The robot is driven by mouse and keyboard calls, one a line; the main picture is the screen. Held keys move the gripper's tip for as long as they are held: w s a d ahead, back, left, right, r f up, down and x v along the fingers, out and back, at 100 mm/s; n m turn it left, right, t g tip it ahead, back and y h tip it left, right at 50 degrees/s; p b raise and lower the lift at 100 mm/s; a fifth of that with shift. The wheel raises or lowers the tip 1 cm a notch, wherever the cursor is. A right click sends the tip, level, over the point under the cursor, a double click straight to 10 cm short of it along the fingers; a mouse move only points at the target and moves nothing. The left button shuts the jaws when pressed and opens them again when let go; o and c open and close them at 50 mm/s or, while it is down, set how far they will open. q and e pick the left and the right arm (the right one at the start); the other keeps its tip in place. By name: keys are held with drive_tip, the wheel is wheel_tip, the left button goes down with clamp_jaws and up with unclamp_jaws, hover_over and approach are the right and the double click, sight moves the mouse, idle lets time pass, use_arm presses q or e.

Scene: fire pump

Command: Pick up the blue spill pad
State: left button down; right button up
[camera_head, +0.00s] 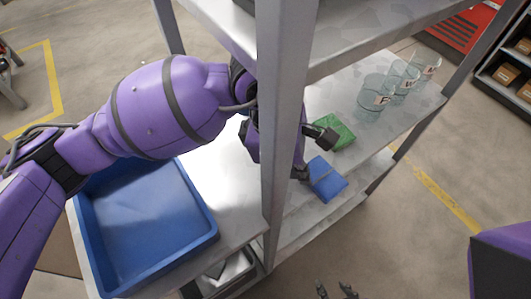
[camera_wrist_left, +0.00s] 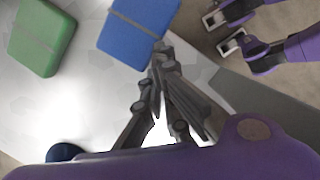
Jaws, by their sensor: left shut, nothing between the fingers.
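The blue spill pad (camera_head: 328,181) lies on the grey shelf beyond the post, near its front edge. It also shows at the top of the left wrist view (camera_wrist_left: 137,32). My left gripper (camera_head: 302,174) reaches in behind the post, its fingertips at the near edge of the blue pad. In the left wrist view its fingers (camera_wrist_left: 161,48) are together and empty, at the pad's corner; whether they touch it I cannot tell. My right gripper (camera_head: 336,291) shows at the bottom edge, empty, and its fingers are apart in the left wrist view (camera_wrist_left: 222,31).
A green pad (camera_head: 337,131) lies just behind the blue one. Several clear beakers (camera_head: 383,89) stand farther back on the shelf. A shelf post (camera_head: 282,120) stands in front of my left wrist. A blue tray (camera_head: 148,232) sits at left. An upper shelf (camera_head: 370,35) hangs above.

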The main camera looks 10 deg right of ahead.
drive_tip(key=shift+s, duration=0.55)
use_arm(q)
drive_tip(key=shift+a, duration=0.15)
